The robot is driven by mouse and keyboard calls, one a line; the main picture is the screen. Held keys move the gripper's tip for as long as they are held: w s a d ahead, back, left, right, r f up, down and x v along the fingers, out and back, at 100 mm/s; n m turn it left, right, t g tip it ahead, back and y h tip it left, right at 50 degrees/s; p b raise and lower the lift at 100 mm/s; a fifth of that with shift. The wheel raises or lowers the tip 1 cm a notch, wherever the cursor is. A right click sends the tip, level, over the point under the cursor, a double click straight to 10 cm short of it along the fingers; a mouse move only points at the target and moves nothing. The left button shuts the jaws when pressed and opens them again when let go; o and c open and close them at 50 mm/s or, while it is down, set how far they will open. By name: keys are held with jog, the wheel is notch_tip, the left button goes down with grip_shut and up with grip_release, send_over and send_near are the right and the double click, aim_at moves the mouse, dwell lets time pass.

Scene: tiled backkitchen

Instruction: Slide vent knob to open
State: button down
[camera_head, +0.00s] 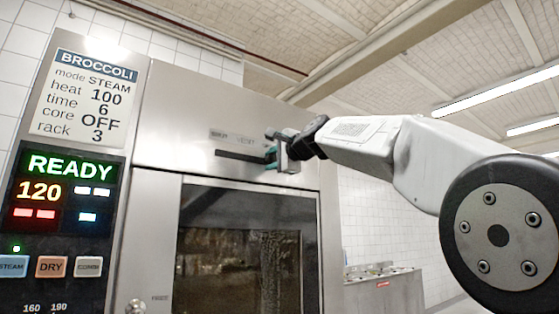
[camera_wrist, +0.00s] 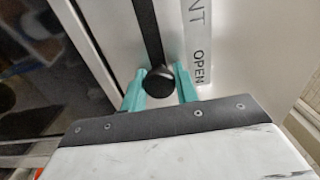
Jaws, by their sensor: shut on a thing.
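The black round vent knob (camera_wrist: 162,84) sits in the dark slot of the oven's upper panel. In the wrist view it is between the two teal fingers of my gripper (camera_wrist: 160,80), which is shut on it. The word OPEN on the label strip (camera_wrist: 198,45) is beside the knob. In the head view my gripper (camera_head: 273,154) is at the right part of the slot (camera_head: 236,154) and hides the knob. The slot's end beyond the knob is hidden by my gripper in the wrist view.
Below the slot is the oven's dark glass door (camera_head: 235,245). A control panel (camera_head: 65,200) on the left reads READY and 120, with a BROCCOLI card (camera_head: 88,100) above it. A steel counter (camera_head: 385,290) stands behind at right. The slot left of my gripper is clear.

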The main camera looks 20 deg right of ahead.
jog(key=shift+d, duration=0.1)
jog(key=c, duration=1.3)
grip_release()
jog(key=shift+o, duration=1.3)
jog(key=shift+d, duration=0.2)
jog(key=shift+a, duration=0.15)
jog(key=shift+s, duration=0.25)
jog(key=v, duration=0.7)
jog(key=shift+s, duration=0.1)
